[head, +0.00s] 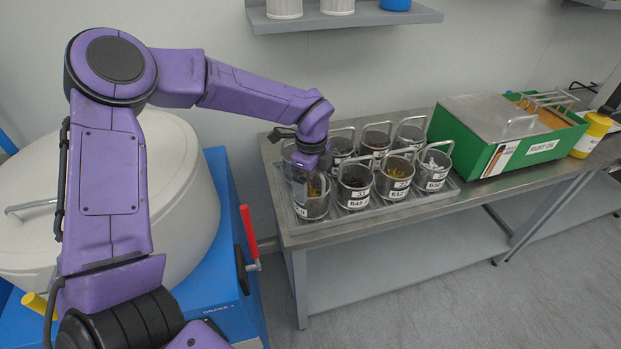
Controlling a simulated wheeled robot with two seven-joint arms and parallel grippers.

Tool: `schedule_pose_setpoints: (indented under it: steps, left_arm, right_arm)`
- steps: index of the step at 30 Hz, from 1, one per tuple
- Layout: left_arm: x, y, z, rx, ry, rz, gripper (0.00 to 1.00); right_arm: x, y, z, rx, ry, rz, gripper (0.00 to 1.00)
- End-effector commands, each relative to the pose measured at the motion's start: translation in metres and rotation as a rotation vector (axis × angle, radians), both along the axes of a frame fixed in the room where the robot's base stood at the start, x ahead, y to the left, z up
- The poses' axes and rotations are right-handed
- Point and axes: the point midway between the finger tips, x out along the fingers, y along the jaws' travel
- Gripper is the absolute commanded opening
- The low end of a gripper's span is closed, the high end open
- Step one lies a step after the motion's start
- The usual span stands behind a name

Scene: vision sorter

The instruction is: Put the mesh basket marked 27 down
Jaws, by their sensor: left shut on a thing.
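My left gripper (303,170) points down at the front left corner of the metal tray (362,217). It is shut on the mesh basket (317,209), a round metal basket with yellowish pieces inside. The gripper hides most of its handle. The basket is upright, in or just over the tray's front left place; I cannot tell whether its bottom touches. Its label is partly in view and I cannot read 27 on it. My right gripper is not in view.
Several similar handled baskets, such as the one marked 612 (395,181), stand close by in two rows. The tray lies on a steel bench (290,234). A green box (490,150) and a yellow bottle (591,134) stand right. A white round lid (150,190) is left.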

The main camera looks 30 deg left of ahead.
Motion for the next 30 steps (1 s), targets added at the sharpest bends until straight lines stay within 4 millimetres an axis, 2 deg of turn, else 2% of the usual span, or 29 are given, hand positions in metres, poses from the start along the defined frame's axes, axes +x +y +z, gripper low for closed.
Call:
schedule_pose_setpoints:
  steps: [10, 11, 17, 20, 21, 23, 30]
  left_arm:
    - [0.0, 0.0, -0.004, 0.0, -0.003, -0.001, 0.07]
    - [0.0, 0.0, -0.004, 0.0, -0.001, -0.001, 0.98]
    - [0.0, 0.0, -0.003, 0.001, -0.001, -0.001, 1.0]
    - [0.0, 0.0, 0.004, 0.001, -0.002, -0.001, 1.0]
    - [0.001, 0.0, 0.006, 0.0, -0.004, -0.001, 1.0]
    - [0.001, 0.0, 0.017, 0.001, -0.007, -0.001, 1.0]
    - [0.002, 0.001, 0.08, 0.003, -0.007, 0.0, 1.0]
  right_arm:
    - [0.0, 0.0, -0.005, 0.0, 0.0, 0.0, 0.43]
    - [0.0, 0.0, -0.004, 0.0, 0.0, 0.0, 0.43]
    - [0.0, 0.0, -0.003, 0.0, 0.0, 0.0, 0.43]
    - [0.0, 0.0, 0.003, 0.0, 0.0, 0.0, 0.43]
    - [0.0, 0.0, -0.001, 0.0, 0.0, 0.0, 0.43]
    - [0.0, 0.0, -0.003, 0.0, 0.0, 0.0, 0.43]
    - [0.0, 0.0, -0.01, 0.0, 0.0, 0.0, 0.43]
